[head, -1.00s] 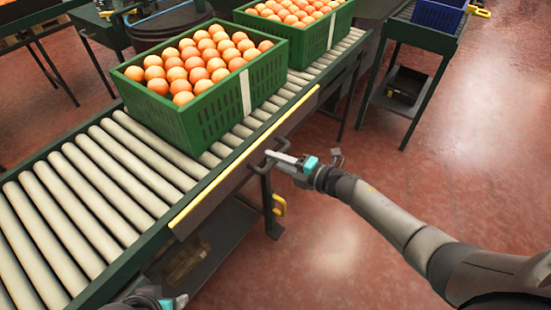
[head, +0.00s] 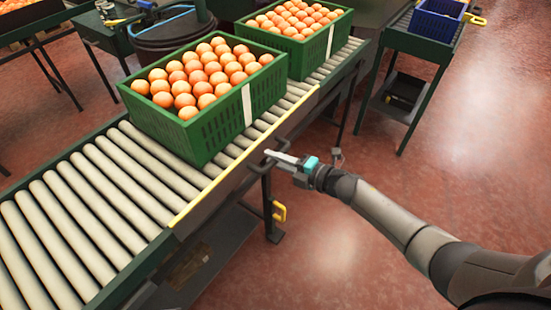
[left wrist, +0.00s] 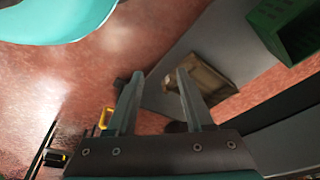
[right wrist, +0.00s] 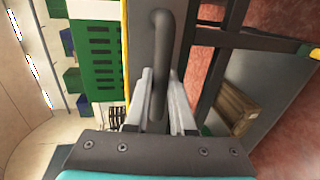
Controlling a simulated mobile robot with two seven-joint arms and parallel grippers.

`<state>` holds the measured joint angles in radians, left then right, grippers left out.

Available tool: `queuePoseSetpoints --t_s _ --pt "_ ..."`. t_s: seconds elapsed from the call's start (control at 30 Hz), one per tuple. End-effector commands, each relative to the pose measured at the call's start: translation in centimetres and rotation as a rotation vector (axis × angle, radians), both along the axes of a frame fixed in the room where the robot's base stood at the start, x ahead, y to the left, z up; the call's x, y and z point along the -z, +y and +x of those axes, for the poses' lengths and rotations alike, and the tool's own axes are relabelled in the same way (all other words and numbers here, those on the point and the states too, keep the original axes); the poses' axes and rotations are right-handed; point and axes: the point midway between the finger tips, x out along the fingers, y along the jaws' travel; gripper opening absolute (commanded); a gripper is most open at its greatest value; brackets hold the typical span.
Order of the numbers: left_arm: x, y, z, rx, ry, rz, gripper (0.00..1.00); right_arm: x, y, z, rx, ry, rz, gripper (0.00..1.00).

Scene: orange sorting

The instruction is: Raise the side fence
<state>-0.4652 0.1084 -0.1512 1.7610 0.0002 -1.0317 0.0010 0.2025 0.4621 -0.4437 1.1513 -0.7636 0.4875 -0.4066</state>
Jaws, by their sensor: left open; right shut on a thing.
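The side fence (head: 222,197) is a dark panel with a yellow top edge along the near side of the roller conveyor (head: 75,228). Its yellow edge stands at the roller border, hiding part of the green rail. My right gripper (head: 272,155) is shut on the fence's dark bar handle (head: 268,165). In the right wrist view the handle (right wrist: 160,65) runs between the two fingers (right wrist: 160,75). My left gripper (left wrist: 157,76) shows only in its own wrist view, open and empty above the floor and a lower shelf.
Two green crates of oranges, a near one (head: 215,128) and a far one (head: 318,52), stand on the rollers behind the fence. A side table with a blue bin (head: 438,18) is at upper right. The red floor (head: 455,150) at right is open.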

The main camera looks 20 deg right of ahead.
Motion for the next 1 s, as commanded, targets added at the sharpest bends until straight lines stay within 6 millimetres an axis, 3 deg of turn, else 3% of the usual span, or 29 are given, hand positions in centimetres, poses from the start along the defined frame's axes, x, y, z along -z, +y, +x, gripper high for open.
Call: queuePoseSetpoints --t_s 0.5,0.97,1.0 --pt "4.5 1.4 -2.7 0.004 0.038 0.019 0.52 -2.9 -0.1 0.0 0.0 -0.002 -0.002 0.0" --pt "5.2 1.6 -3.2 0.005 0.042 0.021 0.52 -3.4 -0.1 0.2 0.0 -0.006 0.004 0.0" --pt "5.2 1.6 -3.2 0.005 0.042 0.021 0.52 -3.4 -0.1 0.2 0.0 -0.007 0.004 0.23"
